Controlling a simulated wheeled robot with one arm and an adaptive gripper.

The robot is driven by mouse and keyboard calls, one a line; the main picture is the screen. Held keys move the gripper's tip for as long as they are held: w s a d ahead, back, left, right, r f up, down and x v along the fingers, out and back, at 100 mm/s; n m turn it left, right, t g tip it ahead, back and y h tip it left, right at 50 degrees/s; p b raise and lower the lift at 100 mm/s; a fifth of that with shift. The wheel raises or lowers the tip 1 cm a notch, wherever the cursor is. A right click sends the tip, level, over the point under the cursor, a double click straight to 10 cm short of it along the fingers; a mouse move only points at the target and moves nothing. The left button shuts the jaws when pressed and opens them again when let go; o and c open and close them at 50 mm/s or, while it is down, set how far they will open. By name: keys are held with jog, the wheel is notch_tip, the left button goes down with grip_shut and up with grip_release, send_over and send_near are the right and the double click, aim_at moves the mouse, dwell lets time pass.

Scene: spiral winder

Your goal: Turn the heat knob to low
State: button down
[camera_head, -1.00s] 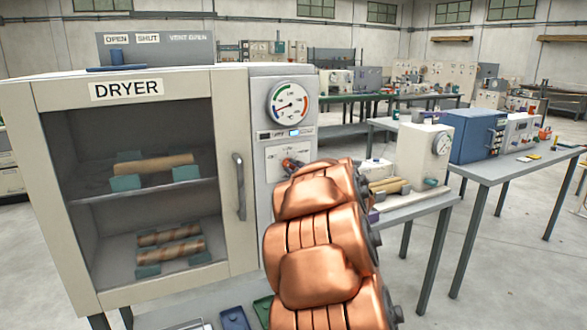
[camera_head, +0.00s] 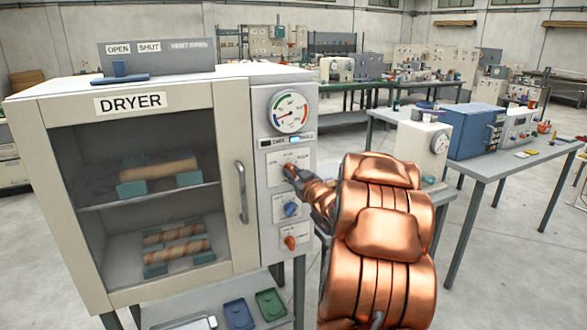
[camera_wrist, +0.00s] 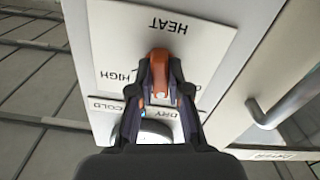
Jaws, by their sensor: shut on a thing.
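The orange heat knob (camera_head: 288,170) is on the top plate of the dryer's right-hand control column, partly hidden by my gripper (camera_head: 294,175). In the wrist view the knob (camera_wrist: 160,63) lies between the two fingertips of my gripper (camera_wrist: 160,72), which are shut on it. The plate (camera_wrist: 110,40) reads HEAT and HIGH, upside down in this view. The knob lies along the line of my fingers there. The low mark is not readable, so the setting cannot be told.
The dryer (camera_head: 130,102) has a closed glass door with a grey handle (camera_head: 241,192). A round gauge (camera_head: 291,111) sits above the heat plate. A blue knob (camera_head: 291,209) and another orange knob (camera_head: 291,243) are below. A blue tray (camera_head: 238,314) and green tray (camera_head: 271,304) lie under the dryer.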

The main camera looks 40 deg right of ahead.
jog(key=shift+m+p, duration=0.55)
jog(key=shift+m, duration=0.55)
jog(key=c, duration=1.1)
grip_release()
jog(key=v, duration=1.2)
jog(key=shift+w+a, duration=0.1)
